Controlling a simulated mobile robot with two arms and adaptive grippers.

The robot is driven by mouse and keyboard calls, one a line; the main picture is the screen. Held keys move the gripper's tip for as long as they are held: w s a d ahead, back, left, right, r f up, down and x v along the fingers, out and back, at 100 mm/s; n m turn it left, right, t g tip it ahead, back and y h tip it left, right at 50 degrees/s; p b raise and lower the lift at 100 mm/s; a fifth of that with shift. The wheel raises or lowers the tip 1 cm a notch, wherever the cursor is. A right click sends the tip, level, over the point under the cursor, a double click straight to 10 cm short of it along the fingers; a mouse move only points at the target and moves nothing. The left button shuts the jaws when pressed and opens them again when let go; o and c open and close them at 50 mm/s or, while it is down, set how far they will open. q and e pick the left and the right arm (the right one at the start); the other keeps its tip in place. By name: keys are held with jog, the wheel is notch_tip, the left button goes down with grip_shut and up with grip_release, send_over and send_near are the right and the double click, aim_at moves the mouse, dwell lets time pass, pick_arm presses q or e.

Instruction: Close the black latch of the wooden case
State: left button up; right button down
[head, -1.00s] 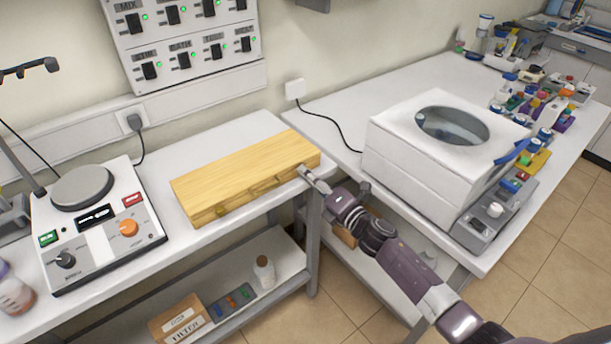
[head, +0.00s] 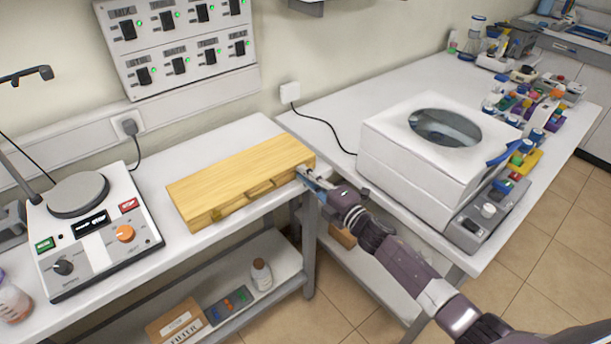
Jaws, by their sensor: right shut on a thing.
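The wooden case (head: 238,172) lies on the white bench with its lid down. A handle (head: 258,188) is on its front face, and a small latch (head: 217,214) shows near the left end of that face. My right gripper (head: 304,174) is at the right end of the front face, touching the case. It is shut on the black latch there, which its fingers mostly hide. I cannot tell the latch's exact angle. My left gripper is not in view.
A hotplate device (head: 95,235) with knobs stands left of the case. A white box-shaped machine (head: 440,150) with a round window stands on the right bench. A gap separates the benches at the front. A lower shelf (head: 235,290) holds a bottle and boxes.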

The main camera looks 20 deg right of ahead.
jog(key=c, duration=2.3)
grip_release()
jog(key=v, duration=1.2)
jog(key=shift+d, duration=0.1)
